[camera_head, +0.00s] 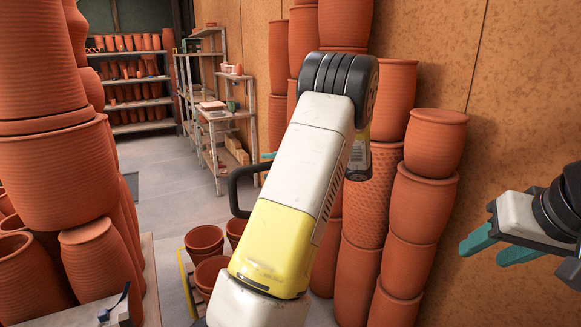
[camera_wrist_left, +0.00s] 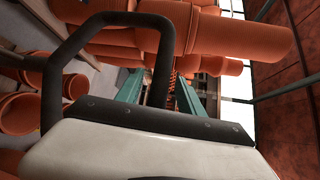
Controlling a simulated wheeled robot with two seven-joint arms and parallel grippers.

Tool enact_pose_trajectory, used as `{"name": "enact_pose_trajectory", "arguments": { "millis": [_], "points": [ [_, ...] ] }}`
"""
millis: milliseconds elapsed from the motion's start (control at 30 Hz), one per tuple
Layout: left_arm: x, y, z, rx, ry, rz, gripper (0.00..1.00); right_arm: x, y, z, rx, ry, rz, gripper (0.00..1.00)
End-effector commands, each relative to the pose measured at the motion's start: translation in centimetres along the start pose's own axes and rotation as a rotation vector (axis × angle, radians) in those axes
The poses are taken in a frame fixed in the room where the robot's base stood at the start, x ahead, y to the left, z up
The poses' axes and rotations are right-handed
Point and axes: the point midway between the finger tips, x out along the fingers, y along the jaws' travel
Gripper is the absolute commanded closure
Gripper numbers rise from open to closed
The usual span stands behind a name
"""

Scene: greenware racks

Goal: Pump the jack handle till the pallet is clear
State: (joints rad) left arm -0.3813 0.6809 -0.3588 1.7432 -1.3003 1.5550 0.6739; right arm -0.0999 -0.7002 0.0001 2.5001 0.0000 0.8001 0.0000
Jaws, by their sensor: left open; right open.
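The black loop-shaped jack handle (camera_head: 236,190) shows left of my left arm in the head view. In the left wrist view the loop (camera_wrist_left: 62,58) rises large behind the white gripper body. My left gripper (camera_wrist_left: 158,84) is open, its teal fingers apart, with one side of the loop appearing between them; contact cannot be told. In the head view my arm hides most of that gripper, leaving a teal tip (camera_head: 268,156). My right gripper (camera_head: 494,240) is open and empty at the right. I cannot pick out the pallet with certainty.
Tall stacks of terracotta pots (camera_head: 82,175) stand at left, and more (camera_head: 416,215) line the wall at right. Smaller pots (camera_head: 204,240) stand low beside a yellow edge (camera_head: 186,275). Shelving (camera_head: 125,83) stands at the back. Grey floor (camera_head: 175,195) is clear between.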

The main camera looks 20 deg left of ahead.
Motion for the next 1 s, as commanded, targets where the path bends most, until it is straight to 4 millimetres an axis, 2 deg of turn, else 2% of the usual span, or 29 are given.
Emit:
{"name": "enact_pose_trajectory", "arguments": {
  "millis": [100,367,400,600,633,1000],
  "points": [
    [0.91,0.02,0.03,0.001,0.0,0.0,0.55,0.0,0.0,0.0,0.0,0.0,0.0,0.55],
    [1.1,0.03,0.0,0.001,0.001,0.001,0.55,0.01,0.0,0.0,0.0,0.0,0.0,0.55],
    [1.09,0.03,0.0,0.001,0.001,0.001,0.57,0.01,0.0,0.0,0.0,0.0,0.0,0.55],
    [1.07,0.04,0.0,0.001,0.001,0.001,0.96,0.01,0.0,0.0,0.0,0.0,0.0,0.55],
    [1.07,0.04,0.0,0.001,0.001,0.001,1.0,0.01,0.0,0.0,0.0,0.0,0.0,0.55],
    [1.05,0.06,0.01,0.002,0.001,0.002,1.0,0.01,0.0,0.0,0.0,0.0,0.0,0.55]
  ]
}}
